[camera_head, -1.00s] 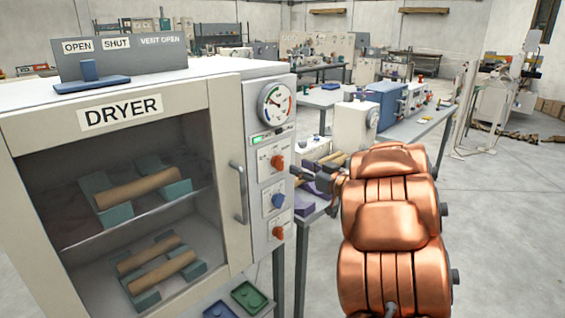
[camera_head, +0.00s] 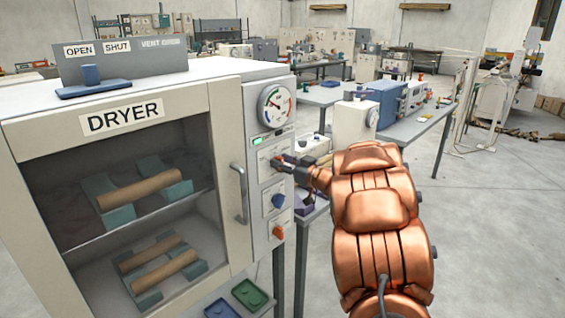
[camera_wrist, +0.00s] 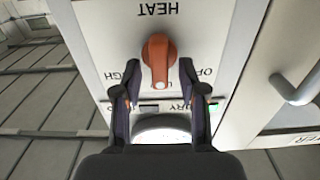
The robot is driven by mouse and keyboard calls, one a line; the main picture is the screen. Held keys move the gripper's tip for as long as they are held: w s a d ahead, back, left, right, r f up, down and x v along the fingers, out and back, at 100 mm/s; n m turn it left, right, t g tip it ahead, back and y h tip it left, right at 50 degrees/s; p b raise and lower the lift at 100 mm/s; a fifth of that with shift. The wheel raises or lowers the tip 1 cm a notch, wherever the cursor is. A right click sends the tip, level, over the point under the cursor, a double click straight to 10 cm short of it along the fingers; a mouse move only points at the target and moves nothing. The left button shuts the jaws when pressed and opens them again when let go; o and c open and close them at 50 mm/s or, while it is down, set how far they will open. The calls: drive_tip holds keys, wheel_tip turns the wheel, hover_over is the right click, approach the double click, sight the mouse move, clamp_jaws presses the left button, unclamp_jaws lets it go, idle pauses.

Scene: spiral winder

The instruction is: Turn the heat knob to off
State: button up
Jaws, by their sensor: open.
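The heat knob (camera_wrist: 158,62) is orange and sits on a white plate labelled HEAT, upside down in the wrist view. Parts of the position labels show on both sides of it, with "OF" at the right and "GH" at the left. My gripper (camera_wrist: 157,72) is open, with one dark finger on each side of the knob; I cannot tell whether either finger touches it. In the head view my gripper (camera_head: 282,163) is at the topmost knob on the dryer's right-hand panel and mostly hides it.
The dryer (camera_head: 120,117) has a blue knob (camera_head: 278,201), a lower orange knob (camera_head: 278,232), a round gauge (camera_head: 275,106) and a door handle (camera_head: 239,192) close to my gripper. The handle also shows in the wrist view (camera_wrist: 294,90). Open floor lies to the right.

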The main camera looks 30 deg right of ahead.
clamp_jaws()
drive_tip(key=shift+f+n+b, duration=0.15)
drive_tip(key=shift+n+b, duration=0.15)
drive_tip(key=shift+b, duration=0.1)
drive_tip(key=shift+s+a+f+n+b, duration=0.1)
drive_tip(key=shift+a+n+b, duration=0.1)
drive_tip(key=shift+n+b, duration=1.75)
drive_tip(key=shift+a+f+n+b, duration=0.1)
drive_tip(key=shift+a+n+b, duration=0.05)
drive_tip(key=shift+n+b, duration=1.85)
drive_tip(key=shift+s+a+f+n+b, duration=0.1)
drive_tip(key=shift+a+n+b, duration=0.1)
drive_tip(key=shift+n+b, duration=1.75)
unclamp_jaws()
drive_tip(key=shift+r, duration=0.1)
